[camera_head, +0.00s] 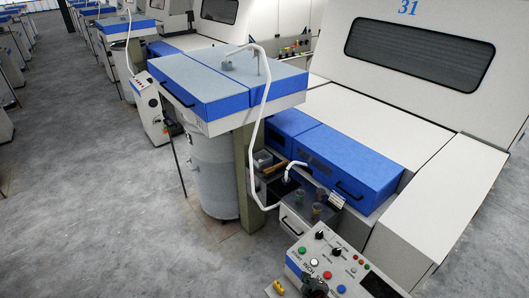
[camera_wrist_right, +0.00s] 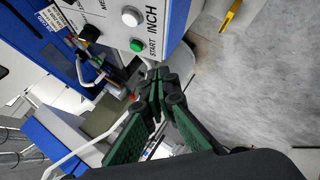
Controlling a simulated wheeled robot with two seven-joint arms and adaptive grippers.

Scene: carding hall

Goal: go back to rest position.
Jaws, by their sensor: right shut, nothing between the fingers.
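My right gripper (camera_head: 315,287) shows at the bottom edge of the head view, dark, in front of the lower part of the control panel (camera_head: 345,262). In the right wrist view my right gripper (camera_wrist_right: 158,82) has its dark fingertips together with nothing between them. The panel's green START button (camera_wrist_right: 136,46) and white INCH button (camera_wrist_right: 131,16) are just beyond the fingertips there. I cannot tell the exact gap to the panel. My left gripper is in neither view.
A carding machine marked 31 (camera_head: 405,75) fills the right side. A yellow part (camera_head: 279,287) sits by the panel's left edge. Grey floor (camera_head: 80,200) is open at the left.

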